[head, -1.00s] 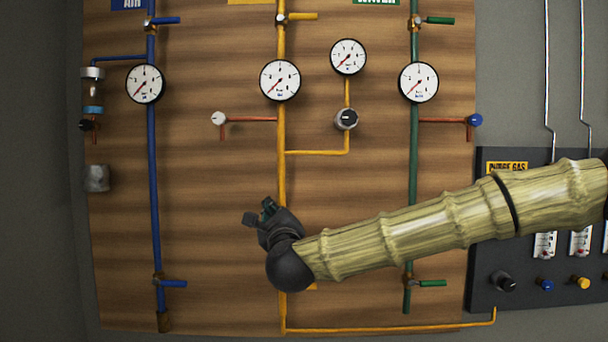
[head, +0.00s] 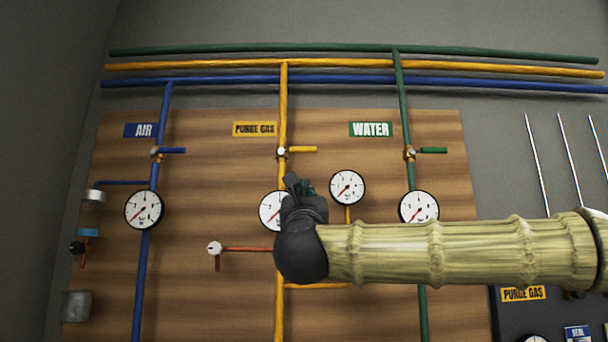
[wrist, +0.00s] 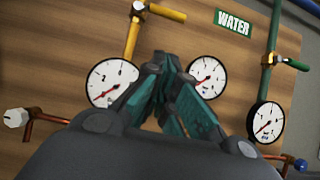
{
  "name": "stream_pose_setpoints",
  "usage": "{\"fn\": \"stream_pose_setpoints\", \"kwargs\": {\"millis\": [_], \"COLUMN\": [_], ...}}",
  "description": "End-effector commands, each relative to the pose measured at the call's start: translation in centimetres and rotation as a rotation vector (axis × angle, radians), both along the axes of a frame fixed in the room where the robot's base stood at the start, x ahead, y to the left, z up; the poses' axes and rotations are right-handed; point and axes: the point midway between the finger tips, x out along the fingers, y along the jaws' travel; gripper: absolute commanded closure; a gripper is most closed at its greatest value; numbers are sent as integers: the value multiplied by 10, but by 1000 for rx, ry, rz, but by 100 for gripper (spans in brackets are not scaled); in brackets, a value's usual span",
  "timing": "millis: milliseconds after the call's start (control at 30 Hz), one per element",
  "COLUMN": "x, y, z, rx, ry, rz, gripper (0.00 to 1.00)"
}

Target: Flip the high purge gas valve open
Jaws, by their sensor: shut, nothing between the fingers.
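The high purge gas valve has a yellow lever (head: 302,149) pointing right, across the vertical yellow pipe (head: 283,95). It sits just below and right of the yellow PURGE GAS label (head: 255,129). The lever also shows at the top of the wrist view (wrist: 166,12). My gripper (head: 296,184) is shut and empty, pointing up just below the valve in the head view. It does not appear to touch the lever. In the wrist view my closed fingers (wrist: 168,62) show between two gauges, below the lever. My gripper partly hides the purge gas gauge (head: 270,211) in the head view.
The air pipe's blue lever (head: 174,151) is left, and the water pipe's green lever (head: 433,150) is right. A second gauge (head: 347,187) stands right of my fingers. A red side pipe with a white knob (head: 215,248) is at lower left. The board around the yellow lever is clear.

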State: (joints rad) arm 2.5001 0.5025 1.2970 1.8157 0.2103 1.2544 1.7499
Motion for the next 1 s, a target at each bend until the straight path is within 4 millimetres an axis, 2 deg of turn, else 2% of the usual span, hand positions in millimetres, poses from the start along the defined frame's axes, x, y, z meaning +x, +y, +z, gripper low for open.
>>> {"fn": "stream_pose_setpoints", "kwargs": {"millis": [167,667,800,1000], "x": [15,84,85,88], "y": [0,0,0,0], "z": [13,60,78,91], "rx": [1,0,0,-1], "ry": [0,0,-1,0], "rz": [-2,-1,-1,-1], "gripper": [100,100,100,100]}}
